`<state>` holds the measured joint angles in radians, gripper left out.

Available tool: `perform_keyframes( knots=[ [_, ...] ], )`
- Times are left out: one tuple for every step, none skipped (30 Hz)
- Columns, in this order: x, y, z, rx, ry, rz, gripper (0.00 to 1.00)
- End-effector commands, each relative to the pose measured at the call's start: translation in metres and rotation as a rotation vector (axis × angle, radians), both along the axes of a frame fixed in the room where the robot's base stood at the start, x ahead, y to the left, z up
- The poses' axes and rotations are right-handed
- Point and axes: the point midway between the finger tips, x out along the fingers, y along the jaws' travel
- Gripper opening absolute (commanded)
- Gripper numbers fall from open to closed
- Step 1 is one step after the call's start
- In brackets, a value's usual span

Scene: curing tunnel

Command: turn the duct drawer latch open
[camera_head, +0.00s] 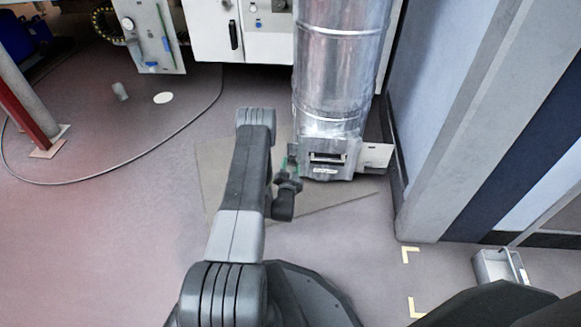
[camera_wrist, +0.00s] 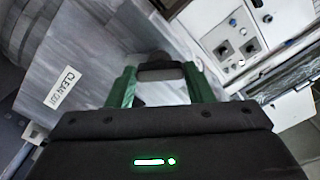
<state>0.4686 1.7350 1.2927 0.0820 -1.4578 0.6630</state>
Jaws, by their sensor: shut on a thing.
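The silver duct (camera_head: 340,75) stands upright, with a metal clean-out box at its foot. The box front has a dark-framed slot (camera_head: 327,157) with a small label below it. In the wrist view a "CLEAN OUT" label (camera_wrist: 62,87) shows at the left. My gripper (camera_head: 289,165) is at the left side of the box. In the wrist view my gripper (camera_wrist: 160,78) has its green fingers on either side of a dark latch handle (camera_wrist: 158,70) and is shut on it. In the head view the latch is too small and covered to read its angle.
A pale plate (camera_head: 376,155) sticks out right of the box, close to the wall post (camera_head: 450,120). A grey bin (camera_head: 500,267) stands at the lower right. A cable (camera_head: 120,165) crosses the open floor at the left. Machine panels (camera_head: 245,30) stand behind.

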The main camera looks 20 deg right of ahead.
Motion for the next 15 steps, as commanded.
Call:
perform_keyframes(
  knots=[
    [-0.0006, 0.0002, -0.0006, 0.038, -0.022, 0.0, 0.24],
    [-0.0006, 0.0002, -0.0007, 0.063, -0.037, 0.0, 0.24],
    [-0.0006, 0.0002, -0.0007, 0.095, -0.057, 0.0, 0.24],
    [-0.0006, 0.0002, -0.0007, 0.119, -0.071, 0.0, 0.24],
    [-0.0006, 0.0002, -0.0007, 0.144, -0.087, 0.0, 0.24],
    [-0.0006, 0.0002, -0.0007, 0.176, -0.106, 0.0, 0.24],
    [-0.0006, 0.0002, -0.0007, 0.2, -0.121, 0.0, 0.24],
    [-0.0006, 0.0003, -0.0007, 0.225, -0.136, 0.0, 0.24],
    [-0.0006, 0.0003, -0.0007, 0.257, -0.156, 0.0, 0.24],
    [-0.0007, 0.0002, -0.0008, 0.281, -0.171, 0.0, 0.24],
    [-0.0007, 0.0002, -0.0008, 0.306, -0.186, 0.0, 0.24],
    [-0.0006, 0.0003, -0.0008, 0.339, -0.205, -0.001, 0.24],
    [-0.0006, 0.0003, -0.0008, 0.363, -0.22, -0.001, 0.24],
    [-0.0006, 0.0003, -0.0008, 0.386, -0.235, -0.001, 0.24],
    [-0.0007, 0.0003, -0.0008, 0.418, -0.254, -0.001, 0.24]
  ],
)
